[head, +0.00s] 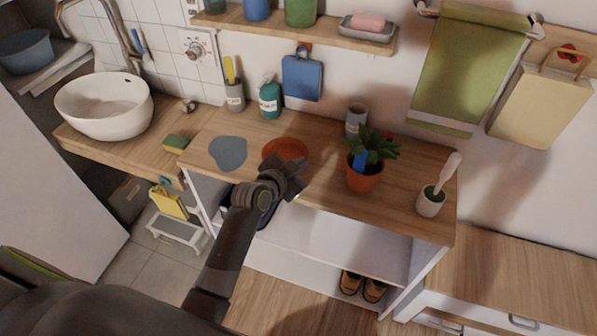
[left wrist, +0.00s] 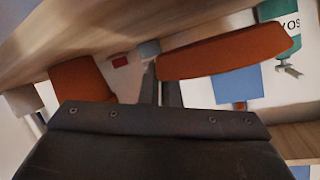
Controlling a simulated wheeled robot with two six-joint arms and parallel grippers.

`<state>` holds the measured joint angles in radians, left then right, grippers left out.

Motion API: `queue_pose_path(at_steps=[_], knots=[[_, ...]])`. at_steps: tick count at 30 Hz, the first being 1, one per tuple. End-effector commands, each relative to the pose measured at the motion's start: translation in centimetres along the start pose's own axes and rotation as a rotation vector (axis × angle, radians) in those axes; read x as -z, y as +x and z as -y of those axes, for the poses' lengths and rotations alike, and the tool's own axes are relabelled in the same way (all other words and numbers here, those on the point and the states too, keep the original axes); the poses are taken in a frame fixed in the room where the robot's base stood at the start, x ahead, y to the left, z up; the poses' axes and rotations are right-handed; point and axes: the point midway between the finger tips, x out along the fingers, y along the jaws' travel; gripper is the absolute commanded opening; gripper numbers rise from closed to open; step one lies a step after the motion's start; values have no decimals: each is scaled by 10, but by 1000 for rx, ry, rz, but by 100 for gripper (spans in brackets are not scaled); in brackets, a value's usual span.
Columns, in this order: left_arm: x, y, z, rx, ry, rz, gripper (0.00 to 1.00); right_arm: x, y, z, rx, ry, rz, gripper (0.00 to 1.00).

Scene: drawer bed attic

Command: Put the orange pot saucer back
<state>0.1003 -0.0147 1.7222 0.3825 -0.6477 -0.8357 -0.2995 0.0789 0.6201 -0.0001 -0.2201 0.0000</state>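The orange saucer (head: 285,148) is a shallow round dish over the wooden counter, between the blue-grey mat and the potted plant. In the left wrist view the saucer (left wrist: 225,52) shows nearly edge-on and tilted. My left gripper (head: 292,170) reaches it from the front. Its fingers (left wrist: 162,85) are close together at the saucer's rim, one on each side, and look shut on it. Whether the saucer touches the counter is hard to tell. The orange pot (head: 363,180) with a green plant stands upright to the right. My right gripper is not in view.
A blue-grey mat (head: 228,153) lies to the left. A teal bottle (head: 270,99), a grey brush cup (head: 235,97) and a grey cup (head: 356,119) stand along the wall. A white pot with a pink-handled tool (head: 431,202) is at the right end. Counter between saucer and plant is clear.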

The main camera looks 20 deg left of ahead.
Motion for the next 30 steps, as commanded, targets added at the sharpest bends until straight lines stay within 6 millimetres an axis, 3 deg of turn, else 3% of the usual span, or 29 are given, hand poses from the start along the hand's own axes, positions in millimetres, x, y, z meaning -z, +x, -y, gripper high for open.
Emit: queue_pose_path(at_steps=[6, 18, 24, 30], knots=[[-25, 10, -12, -1, -2, 2, 0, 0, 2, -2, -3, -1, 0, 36], [-30, 12, -14, 0, -1, 1, 0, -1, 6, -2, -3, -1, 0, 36], [-29, 11, -13, -1, -1, 2, 25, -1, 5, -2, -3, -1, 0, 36], [-29, 11, -14, -2, -1, 3, 25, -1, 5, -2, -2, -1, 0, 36]])
